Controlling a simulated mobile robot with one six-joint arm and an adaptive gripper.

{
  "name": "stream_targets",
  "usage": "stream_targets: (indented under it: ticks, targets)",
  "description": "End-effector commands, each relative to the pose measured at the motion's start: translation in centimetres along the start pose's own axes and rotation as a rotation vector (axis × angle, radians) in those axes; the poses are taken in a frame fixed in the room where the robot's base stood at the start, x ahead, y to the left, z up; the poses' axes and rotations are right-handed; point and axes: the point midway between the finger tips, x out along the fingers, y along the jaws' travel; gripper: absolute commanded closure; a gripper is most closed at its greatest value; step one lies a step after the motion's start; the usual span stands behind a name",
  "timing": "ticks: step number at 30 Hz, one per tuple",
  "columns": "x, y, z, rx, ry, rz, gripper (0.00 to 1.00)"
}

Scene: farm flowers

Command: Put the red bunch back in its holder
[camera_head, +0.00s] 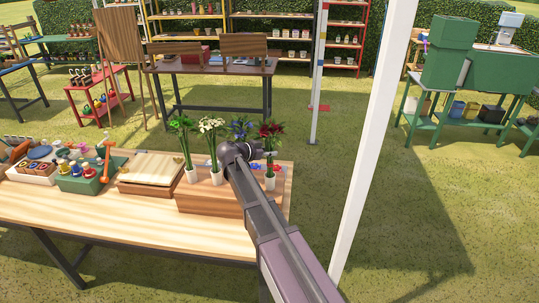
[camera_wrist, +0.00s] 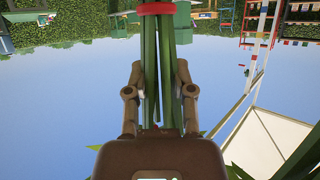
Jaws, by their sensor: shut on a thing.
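The red bunch (camera_head: 270,131) is upright at the right end of the row of flowers in the head view. A white holder (camera_head: 270,183) stands right below it; I cannot tell whether the stem ends are inside it. My gripper (camera_head: 262,151) is at the stems, just under the blooms. In the wrist view my gripper (camera_wrist: 162,92) is shut on the green stems (camera_wrist: 150,50), with a red band (camera_wrist: 155,9) around them beyond the fingers. The blooms are out of the wrist view.
A green bunch (camera_head: 182,124), a white bunch (camera_head: 211,127) and a blue bunch (camera_head: 240,125) stand to the left, close by. The holders are on a low wooden riser (camera_head: 207,205) on the table (camera_head: 120,222). A white post (camera_head: 370,140) rises right of the table.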

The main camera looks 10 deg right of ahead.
Motion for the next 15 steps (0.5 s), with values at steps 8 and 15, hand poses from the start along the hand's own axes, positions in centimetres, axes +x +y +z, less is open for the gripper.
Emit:
stream_targets:
  ticks: [8, 15]
  targets:
    - [-0.02, -0.02, 0.07, 0.000, 0.000, -0.001, 1.00]
    - [0.02, -0.04, 0.24, 0.000, 0.000, -0.001, 0.33]
